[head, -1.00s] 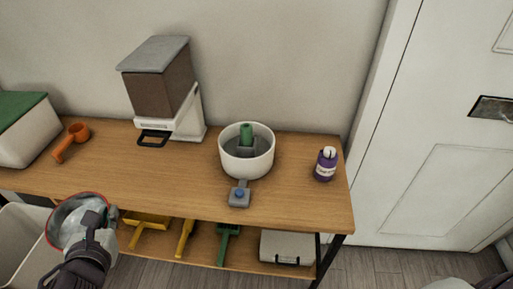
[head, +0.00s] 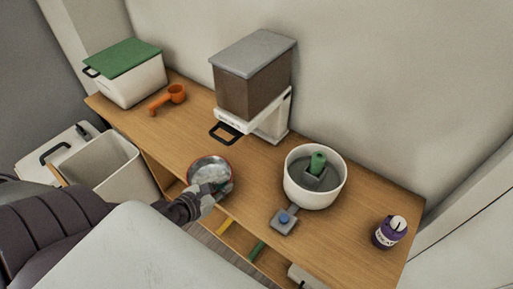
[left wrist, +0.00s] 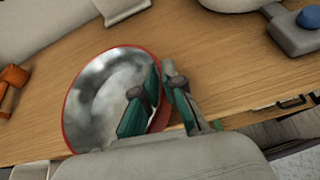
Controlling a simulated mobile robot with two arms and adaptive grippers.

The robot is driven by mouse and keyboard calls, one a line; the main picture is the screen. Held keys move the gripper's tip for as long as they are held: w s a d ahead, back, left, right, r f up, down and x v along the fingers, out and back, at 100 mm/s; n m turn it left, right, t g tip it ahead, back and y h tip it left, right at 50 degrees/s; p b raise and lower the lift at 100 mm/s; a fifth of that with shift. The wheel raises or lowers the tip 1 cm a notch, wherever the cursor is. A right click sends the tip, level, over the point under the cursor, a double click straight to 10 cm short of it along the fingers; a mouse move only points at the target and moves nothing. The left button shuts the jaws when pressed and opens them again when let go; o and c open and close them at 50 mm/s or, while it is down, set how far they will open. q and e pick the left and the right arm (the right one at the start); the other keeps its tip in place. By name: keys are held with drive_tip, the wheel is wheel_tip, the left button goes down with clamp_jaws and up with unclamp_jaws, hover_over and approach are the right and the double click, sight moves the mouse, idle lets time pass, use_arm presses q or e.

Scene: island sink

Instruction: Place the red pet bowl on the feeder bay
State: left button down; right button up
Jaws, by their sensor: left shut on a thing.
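The red-rimmed pet bowl (head: 209,170) has a shiny metal inside. My left gripper (head: 212,190) is shut on its near rim and holds it at the table's front edge. In the left wrist view the bowl (left wrist: 105,100) is tilted, with the green-padded fingers (left wrist: 160,100) pinching its right rim. The pet feeder (head: 252,80), with a brown hopper, grey lid and white base, stands behind the bowl. A black-framed bay (head: 226,133) juts from the front of its base and is empty. My right gripper is not in view.
A white bowl (head: 297,193) with a green-topped pump and a grey blue-button unit (head: 284,220) stand right. A purple bottle (head: 389,232) is farther right. An orange scoop (head: 168,99) and green-lidded bin (head: 126,76) are left. Bare wood (head: 245,165) lies between bowl and feeder.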

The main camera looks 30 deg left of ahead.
use_arm(q)
drive_tip(key=w, duration=0.3)
drive_tip(key=shift+w+d+r, duration=0.15)
drive_tip(key=shift+w+r, duration=0.1)
drive_tip(key=shift+w, duration=0.15)
drive_tip(key=w, duration=0.2)
drive_tip(key=w+p, duration=0.1)
drive_tip(key=w, duration=0.5)
drive_tip(key=shift+w+d+f, duration=0.1)
drive_tip(key=shift+d, duration=0.25)
drive_tip(key=shift+w, duration=0.6)
drive_tip(key=w+p, duration=0.1)
drive_tip(key=w, duration=0.1)
drive_tip(key=shift+w+d, duration=0.15)
drive_tip(key=shift+w, duration=0.2)
drive_tip(key=shift+w+d+f, duration=0.1)
drive_tip(key=shift+w+f, duration=0.1)
drive_tip(key=shift+f, duration=0.65)
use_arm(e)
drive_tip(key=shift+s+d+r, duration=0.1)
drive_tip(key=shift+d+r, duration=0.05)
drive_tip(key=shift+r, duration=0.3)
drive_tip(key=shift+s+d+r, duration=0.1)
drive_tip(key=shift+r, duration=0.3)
